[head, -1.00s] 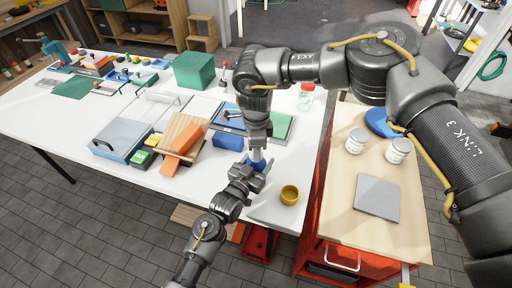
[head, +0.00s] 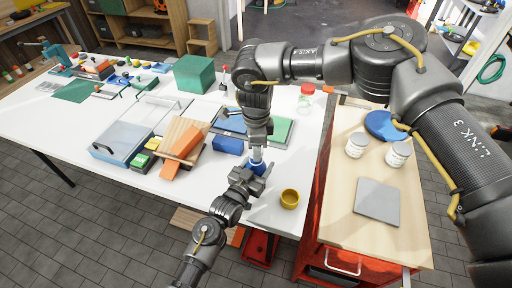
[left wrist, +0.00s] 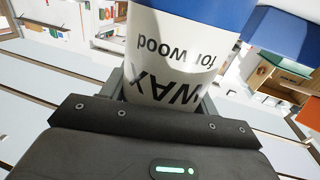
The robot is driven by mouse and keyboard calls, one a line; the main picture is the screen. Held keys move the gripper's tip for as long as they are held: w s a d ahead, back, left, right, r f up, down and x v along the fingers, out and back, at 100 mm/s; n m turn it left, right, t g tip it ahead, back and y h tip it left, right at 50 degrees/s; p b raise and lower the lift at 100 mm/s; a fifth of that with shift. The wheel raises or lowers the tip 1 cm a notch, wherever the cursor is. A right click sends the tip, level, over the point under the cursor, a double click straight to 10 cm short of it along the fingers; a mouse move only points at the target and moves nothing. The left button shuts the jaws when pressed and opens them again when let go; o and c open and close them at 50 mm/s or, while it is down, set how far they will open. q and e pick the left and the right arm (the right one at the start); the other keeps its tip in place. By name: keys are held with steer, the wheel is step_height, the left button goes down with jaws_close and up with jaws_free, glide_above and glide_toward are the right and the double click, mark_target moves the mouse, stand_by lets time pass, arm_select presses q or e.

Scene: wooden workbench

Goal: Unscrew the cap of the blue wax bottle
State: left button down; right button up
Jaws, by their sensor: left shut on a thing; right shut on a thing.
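The blue wax bottle (head: 259,168) stands up from my left gripper (head: 250,178) near the bench's front right edge. My left gripper is shut on its body. In the left wrist view the bottle (left wrist: 175,60) shows a white label with upside-down "WAX for wood" and a blue band above, between the jaws of my left gripper (left wrist: 165,95). My right gripper (head: 257,148) points down from above, directly over the bottle, and is shut on the cap (head: 257,156), a small pale piece. I cannot tell whether the cap still touches the neck; the wrist view hides it.
A blue box (head: 228,145) and a wooden board (head: 184,137) lie left. Two white jars (head: 356,145) stand on the wooden-topped red cart (head: 335,225) at the right. The bench's left front is clear.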

steer(key=shift+r, duration=2)
arm_select(q)
steer(key=shift+c, duration=1.5)
jaws_free()
steer(key=b+v, duration=0.1)
steer(key=v, duration=1.1)
arm_select(e)
steer(key=shift+f, duration=0.75)
